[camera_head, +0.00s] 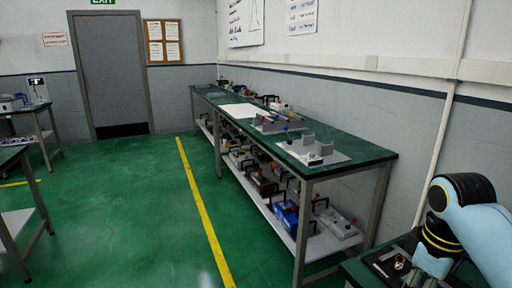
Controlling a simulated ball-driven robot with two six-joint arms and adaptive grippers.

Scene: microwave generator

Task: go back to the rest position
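My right arm (474,218), light blue with black and yellow bands, comes in at the lower right. It bends over and points down beside a green-topped table corner (352,270). Its lower end runs to the bottom edge of the picture, and I do not see any fingertips there. My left arm and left gripper are not in view. I see nothing held.
A long green workbench (359,158) with parts on top and a loaded lower shelf (283,226) stands along the right wall. Green floor (120,210) with a yellow line is clear towards a grey door (112,75).

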